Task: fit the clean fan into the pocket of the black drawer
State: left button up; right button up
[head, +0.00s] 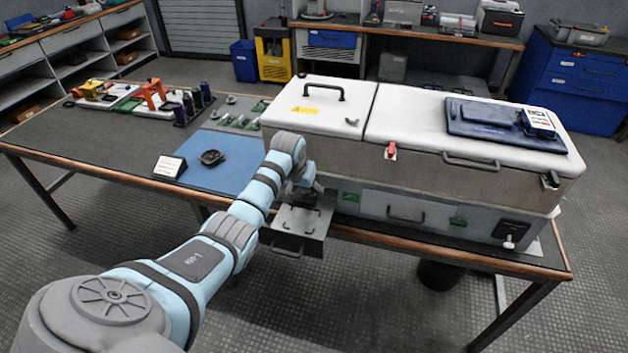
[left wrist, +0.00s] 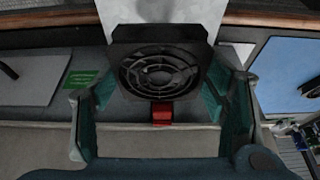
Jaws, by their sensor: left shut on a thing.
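The fan (left wrist: 160,72), a black square frame with a round grille and a red tab on its lower edge, is in the left wrist view. My left gripper (head: 308,190) is shut on it, with teal finger pads at both sides of the frame. In the head view the gripper is over the inner end of the pulled-out drawer (head: 287,243), and my arm partly hides both. The drawer looks grey, with a handle on its front. A pale surface of it also shows behind the fan in the left wrist view (left wrist: 170,10). I cannot see the pocket clearly. My right gripper is out of view.
A large white-lidded cabinet (head: 420,110) stands right behind the drawer. A dark round part (head: 212,157) lies on a blue mat (head: 225,178) to the left, beside a white card (head: 170,166). Several tools stand at the table's far left. The drawer overhangs the table's front edge.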

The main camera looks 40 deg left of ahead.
aim_at(298, 202)
pick_arm(q)
jog(key=shift+s+a+f, duration=0.1)
jog(key=shift+s+f, duration=0.2)
jog(key=shift+f, duration=0.25)
jog(key=s+b, duration=0.1)
jog(key=s+f+b, duration=0.1)
jog(key=b, duration=0.1)
jog(key=shift+d+f, duration=0.25)
jog(key=shift+d, duration=0.1)
jog(key=b+x, duration=0.3)
jog(key=shift+w+d+f, duration=0.15)
jog(key=shift+f, duration=0.3)
jog(key=shift+s+b, duration=0.2)
jog(key=shift+b, duration=0.15)
jog(key=shift+s+r, duration=0.15)
jog(key=shift+r, duration=0.1)
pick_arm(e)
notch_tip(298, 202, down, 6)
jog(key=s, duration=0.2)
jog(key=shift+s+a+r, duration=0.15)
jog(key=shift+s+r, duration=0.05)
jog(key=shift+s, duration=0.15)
pick_arm(q)
jog(key=shift+f, duration=0.1)
